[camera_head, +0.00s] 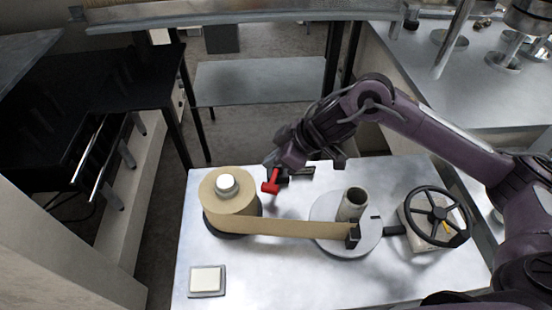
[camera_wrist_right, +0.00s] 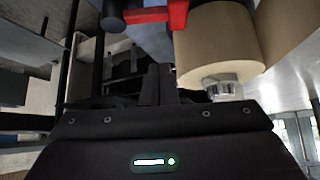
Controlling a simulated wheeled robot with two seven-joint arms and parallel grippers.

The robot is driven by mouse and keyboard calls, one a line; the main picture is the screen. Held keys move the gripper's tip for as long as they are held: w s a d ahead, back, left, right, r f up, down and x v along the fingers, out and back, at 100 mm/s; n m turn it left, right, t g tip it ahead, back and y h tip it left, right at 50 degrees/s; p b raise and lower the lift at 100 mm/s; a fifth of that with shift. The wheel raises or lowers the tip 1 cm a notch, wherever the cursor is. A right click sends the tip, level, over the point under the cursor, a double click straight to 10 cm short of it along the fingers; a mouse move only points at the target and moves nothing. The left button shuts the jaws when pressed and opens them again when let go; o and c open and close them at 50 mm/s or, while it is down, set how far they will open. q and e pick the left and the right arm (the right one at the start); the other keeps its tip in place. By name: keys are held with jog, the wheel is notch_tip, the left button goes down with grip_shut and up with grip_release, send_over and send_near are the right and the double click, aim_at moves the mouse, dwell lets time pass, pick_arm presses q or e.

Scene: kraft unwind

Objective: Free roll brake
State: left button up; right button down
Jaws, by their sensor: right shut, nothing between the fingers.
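The tan kraft roll (camera_head: 236,203) stands on the left part of the metal table, with a pale cap on top. It also shows in the wrist view (camera_wrist_right: 215,45). The red brake lever (camera_head: 272,182) is just right of the roll. In the wrist view the lever (camera_wrist_right: 176,14) lies beside the roll and joins a dark round part. My right gripper (camera_head: 284,166) is at the lever in the head view, shut and empty. Its fingers (camera_wrist_right: 160,84) appear apart from the lever in the wrist view; contact is unclear. My left gripper is out of view.
A paper strip (camera_head: 290,229) runs right to an upright core (camera_head: 353,204) on a round plate (camera_head: 345,244). A black handwheel (camera_head: 437,216) stands at the table's right. A white square pad (camera_head: 207,280) lies front left. The front middle is clear.

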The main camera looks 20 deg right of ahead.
aim_at(271, 179)
jog(key=x, duration=0.6)
jog(key=shift+w+a+f+p, duration=0.15)
jog(key=shift+a+f+p, duration=0.1)
jog(key=shift+a+p, duration=0.1)
jog(key=shift+d+f, duration=0.2)
jog(key=shift+f, duration=0.05)
jog(key=shift+s+d+p, duration=0.4)
jog(key=shift+s+d, duration=0.15)
jog(key=shift+d, duration=0.2)
jog(key=shift+s+d+p, duration=0.4)
jog(key=shift+s+d, duration=0.1)
jog(key=shift+d, duration=0.25)
jog(key=shift+w, duration=0.1)
